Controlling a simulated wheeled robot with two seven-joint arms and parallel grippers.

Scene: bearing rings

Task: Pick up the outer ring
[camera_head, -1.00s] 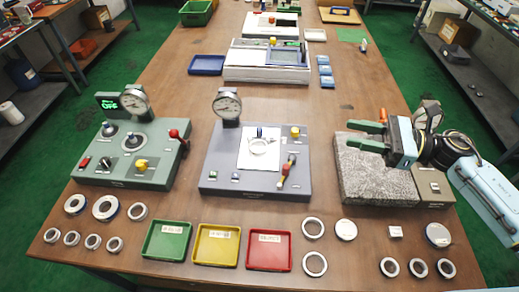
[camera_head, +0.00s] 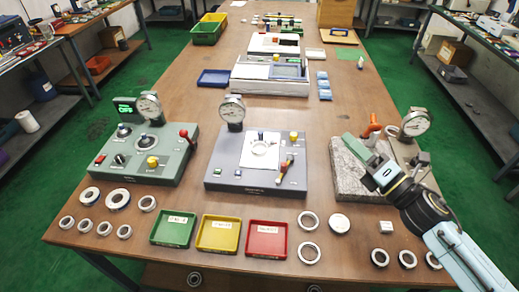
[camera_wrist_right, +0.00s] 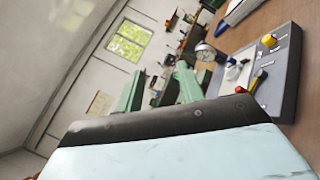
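Several metal rings lie flat on the wooden table, and I cannot tell which one is called the outer ring. Two large rings lie right of the red tray, one farther back (camera_head: 308,220) and one nearer (camera_head: 309,253). A wide ring with a blue edge (camera_head: 118,198) lies at left among other rings. A ring-like piece (camera_head: 263,148) sits on the white plate of the middle grey device. My right gripper (camera_head: 348,138) is above the granite block, well away from the table rings; its green fingers also show apart and empty in the right wrist view (camera_wrist_right: 160,73). My left gripper is out of view.
Green (camera_head: 173,230), yellow (camera_head: 217,234) and red (camera_head: 267,240) trays stand at the front. A green-grey device (camera_head: 150,150) and a grey device (camera_head: 225,165) with gauges stand behind them. Small rings lie front right.

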